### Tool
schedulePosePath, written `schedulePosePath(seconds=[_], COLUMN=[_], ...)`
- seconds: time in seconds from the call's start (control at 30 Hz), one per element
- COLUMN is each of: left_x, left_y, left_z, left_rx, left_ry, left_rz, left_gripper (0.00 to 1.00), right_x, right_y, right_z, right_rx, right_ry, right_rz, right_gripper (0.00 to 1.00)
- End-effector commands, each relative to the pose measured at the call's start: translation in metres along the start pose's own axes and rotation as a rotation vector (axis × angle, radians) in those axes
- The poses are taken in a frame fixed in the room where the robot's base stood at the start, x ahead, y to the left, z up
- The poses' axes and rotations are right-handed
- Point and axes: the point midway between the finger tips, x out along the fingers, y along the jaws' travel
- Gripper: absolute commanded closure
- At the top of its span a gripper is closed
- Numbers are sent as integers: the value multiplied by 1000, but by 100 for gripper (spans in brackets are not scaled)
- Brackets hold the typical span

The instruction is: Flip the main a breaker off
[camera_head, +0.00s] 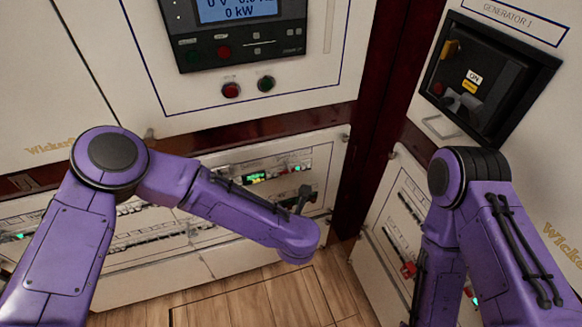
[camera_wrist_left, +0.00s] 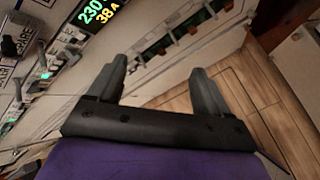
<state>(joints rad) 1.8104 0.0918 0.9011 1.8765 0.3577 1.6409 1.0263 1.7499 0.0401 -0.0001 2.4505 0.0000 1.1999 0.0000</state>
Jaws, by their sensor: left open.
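My left gripper (camera_wrist_left: 160,75) is open and empty in the left wrist view, its two dark fingers apart in front of the lower breaker panel. In the head view my left arm reaches across that panel, and the gripper is mostly hidden behind the forearm's end. Breaker rows (camera_head: 150,240) run along the lower white panel. The wrist view shows some breakers with labels and small levers (camera_wrist_left: 45,75) at the left. I cannot tell which one is main a. My right gripper is out of sight below my right arm.
A lit meter (camera_wrist_left: 97,12) reads 230 and 38 A. An upper control panel (camera_head: 245,52) has red and green buttons. A generator box (camera_head: 475,80) with a yellow handle is at the right. Wooden floor (camera_head: 260,302) lies below, and a dark red post separates the cabinets.

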Motion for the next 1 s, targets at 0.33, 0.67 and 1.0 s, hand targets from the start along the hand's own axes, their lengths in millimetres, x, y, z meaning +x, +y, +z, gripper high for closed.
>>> schedulePosePath(seconds=[0.33,0.67,1.0], left_x=[-42,28,52], left_y=[34,32,31], left_z=[116,111,110], left_rx=[-836,-827,-824], left_ry=[74,71,66], left_rz=[2,2,0], left_gripper=[21,21,21], right_x=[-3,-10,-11], right_y=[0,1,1], right_z=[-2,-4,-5], right_rx=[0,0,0], right_ry=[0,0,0], right_rz=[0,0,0], right_gripper=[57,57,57])
